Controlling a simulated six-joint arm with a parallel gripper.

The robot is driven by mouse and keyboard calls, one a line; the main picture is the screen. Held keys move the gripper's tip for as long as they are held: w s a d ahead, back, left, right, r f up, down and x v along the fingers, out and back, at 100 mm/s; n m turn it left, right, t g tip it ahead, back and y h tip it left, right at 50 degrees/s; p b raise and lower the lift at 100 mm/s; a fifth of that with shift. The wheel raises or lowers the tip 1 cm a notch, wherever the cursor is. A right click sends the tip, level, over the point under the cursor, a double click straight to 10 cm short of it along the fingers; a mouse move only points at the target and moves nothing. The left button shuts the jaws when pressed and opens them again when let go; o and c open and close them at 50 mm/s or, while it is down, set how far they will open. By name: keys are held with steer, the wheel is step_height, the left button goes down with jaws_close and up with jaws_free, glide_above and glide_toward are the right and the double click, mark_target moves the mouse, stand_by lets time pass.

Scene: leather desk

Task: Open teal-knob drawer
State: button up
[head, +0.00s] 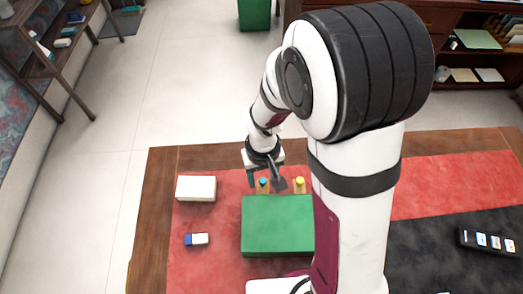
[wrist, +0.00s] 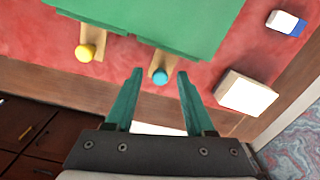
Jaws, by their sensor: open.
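The green cabinet (head: 278,226) stands on the red leather desk mat, and its near part also shows at the top of the wrist view (wrist: 185,20). A teal knob (wrist: 159,77) sits on a short tan strip at the cabinet's edge; it also shows in the head view (head: 263,182). A yellow knob (wrist: 84,52) sits on a similar strip to its left in the wrist view. My gripper (wrist: 160,73) is open, and the teal knob appears between its two green fingertips. I cannot tell whether the fingers touch the knob. In the head view my gripper (head: 265,180) is beside the knobs.
A white block (wrist: 246,92) lies to the right of the fingers in the wrist view. A blue-and-white eraser (head: 197,239) lies left of the cabinet in the head view. A dark device (head: 488,241) lies on the black mat at right. The desk's wooden edge is close behind my gripper.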

jaws_close()
stand_by(1.4)
steer(key=shift+w, duration=0.1)
